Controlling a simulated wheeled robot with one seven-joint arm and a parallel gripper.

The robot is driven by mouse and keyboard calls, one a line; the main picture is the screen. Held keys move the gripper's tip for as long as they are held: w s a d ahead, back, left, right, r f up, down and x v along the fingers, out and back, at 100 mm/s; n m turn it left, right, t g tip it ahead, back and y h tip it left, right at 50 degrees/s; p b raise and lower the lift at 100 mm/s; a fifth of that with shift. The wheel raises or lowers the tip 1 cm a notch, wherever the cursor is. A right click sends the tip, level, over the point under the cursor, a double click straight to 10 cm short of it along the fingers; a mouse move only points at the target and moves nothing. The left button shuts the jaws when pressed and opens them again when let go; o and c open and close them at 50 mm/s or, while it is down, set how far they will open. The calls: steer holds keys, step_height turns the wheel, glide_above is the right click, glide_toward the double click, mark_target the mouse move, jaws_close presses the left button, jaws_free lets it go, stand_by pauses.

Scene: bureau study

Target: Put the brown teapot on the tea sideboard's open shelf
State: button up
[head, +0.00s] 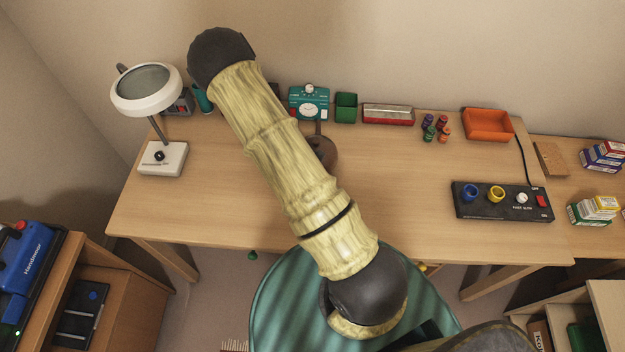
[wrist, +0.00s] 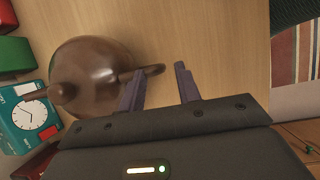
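The brown teapot (head: 326,150) stands on the wooden desk, partly hidden behind my arm in the head view. In the wrist view the round, glossy teapot (wrist: 92,72) fills the left side, with its spout toward the teal clock and its handle toward my fingers. My gripper (wrist: 160,68) is open. My gripper is hidden behind my arm in the head view. I cannot make out the tea sideboard's open shelf for certain.
The teal clock (head: 309,103), green box (head: 346,107) and red-sided tray (head: 388,114) line the desk's back. A magnifier lamp (head: 162,158) stands left, a black switch panel (head: 503,201) right. The desk's left front (head: 190,215) is clear. A wooden cabinet (head: 130,290) stands lower left.

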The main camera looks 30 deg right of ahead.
steer(key=b+v, duration=0.1)
steer(key=v, duration=0.7)
steer(key=shift+r, duration=0.3)
steer(key=shift+a, duration=0.1)
